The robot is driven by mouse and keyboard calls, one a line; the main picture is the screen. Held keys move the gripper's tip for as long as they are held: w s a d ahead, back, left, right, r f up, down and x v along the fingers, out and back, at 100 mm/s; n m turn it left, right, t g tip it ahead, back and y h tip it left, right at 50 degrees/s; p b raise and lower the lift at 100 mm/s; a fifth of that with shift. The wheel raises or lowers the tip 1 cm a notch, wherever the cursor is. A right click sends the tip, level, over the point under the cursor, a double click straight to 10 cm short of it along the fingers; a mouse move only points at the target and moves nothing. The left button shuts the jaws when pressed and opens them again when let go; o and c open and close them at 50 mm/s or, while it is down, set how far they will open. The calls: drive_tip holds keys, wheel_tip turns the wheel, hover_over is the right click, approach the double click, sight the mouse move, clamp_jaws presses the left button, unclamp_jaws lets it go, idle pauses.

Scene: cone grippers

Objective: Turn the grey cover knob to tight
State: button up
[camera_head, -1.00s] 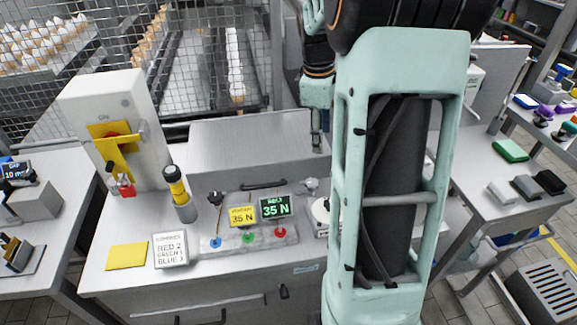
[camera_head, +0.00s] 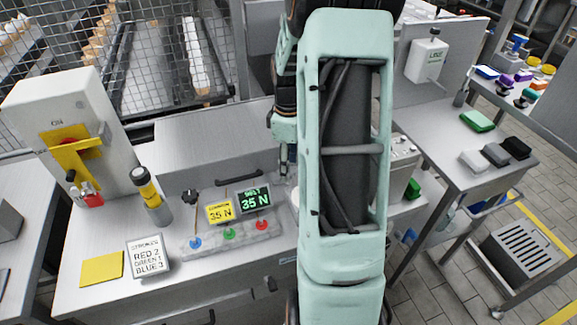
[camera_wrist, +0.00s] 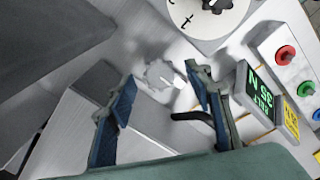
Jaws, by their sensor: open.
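The grey cover knob (camera_wrist: 160,75) shows in the wrist view as a lobed grey knob with a white pointer mark on its right side. It sits on pale metal beside the closed grey cover (camera_head: 215,140). My gripper (camera_wrist: 160,76) is open, with one blue-padded finger on each side of the knob in that view. I cannot tell whether the fingertips are level with it or still above it. In the head view my gripper (camera_head: 284,160) is at the right end of the cover, and the knob there is hidden behind my arm.
A white dial with a black pointer knob (camera_wrist: 213,8) lies close beyond my fingers. A black cover handle (camera_wrist: 195,117) is near the right finger. The green display (camera_head: 255,199), yellow display (camera_head: 220,212) and colored buttons (camera_head: 230,234) are left of my arm.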

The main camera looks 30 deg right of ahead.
drive_tip(key=shift+f, duration=0.35)
drive_tip(key=shift+c, duration=0.4)
drive_tip(key=c, duration=1.1)
